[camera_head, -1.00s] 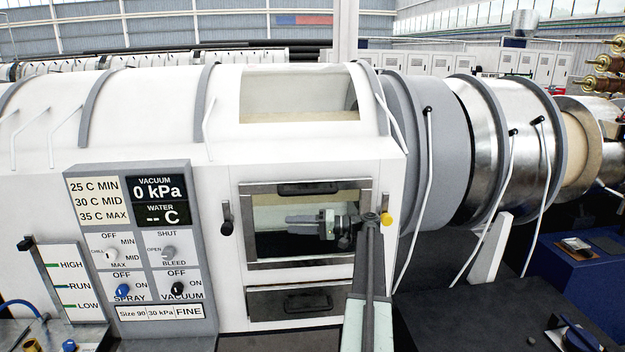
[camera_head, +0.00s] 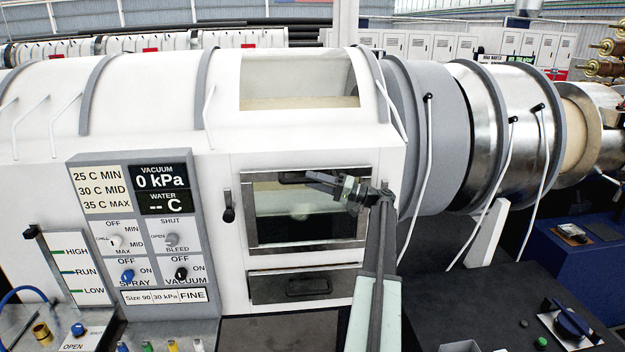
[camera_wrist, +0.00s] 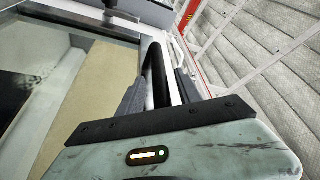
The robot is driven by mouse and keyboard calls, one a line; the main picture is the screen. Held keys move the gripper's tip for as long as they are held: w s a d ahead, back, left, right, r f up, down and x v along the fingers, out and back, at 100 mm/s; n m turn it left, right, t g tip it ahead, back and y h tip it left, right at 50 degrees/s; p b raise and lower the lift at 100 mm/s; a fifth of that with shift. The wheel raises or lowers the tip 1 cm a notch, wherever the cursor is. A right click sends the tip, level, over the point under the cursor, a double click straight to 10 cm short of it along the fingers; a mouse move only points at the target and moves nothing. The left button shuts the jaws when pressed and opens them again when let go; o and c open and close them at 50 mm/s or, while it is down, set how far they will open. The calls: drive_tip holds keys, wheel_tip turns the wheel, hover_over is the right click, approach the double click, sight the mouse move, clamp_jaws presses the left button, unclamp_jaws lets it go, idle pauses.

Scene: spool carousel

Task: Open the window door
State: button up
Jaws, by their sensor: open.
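The window door (camera_head: 250,215) is a dark-framed glass pane in the white machine front and looks closed. Its black handle (camera_head: 290,177) runs along the top of the frame. My gripper (camera_head: 312,180) reaches in from the right at the door's upper edge, beside the handle. In the wrist view my gripper (camera_wrist: 160,88) is open, with a black curved bar (camera_wrist: 155,65) showing between its dark fingers. That bar may be the handle; contact cannot be told. A black lever (camera_head: 228,200) sits left of the door.
A control panel (camera_head: 142,235) with knobs and a vacuum display stands left of the door. A drawer-like panel (camera_head: 262,287) with a black handle lies below it. A dark table (camera_head: 470,300) is at lower right. Metal drums (camera_head: 525,140) are to the right.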

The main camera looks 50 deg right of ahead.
clamp_jaws()
idle(1.4)
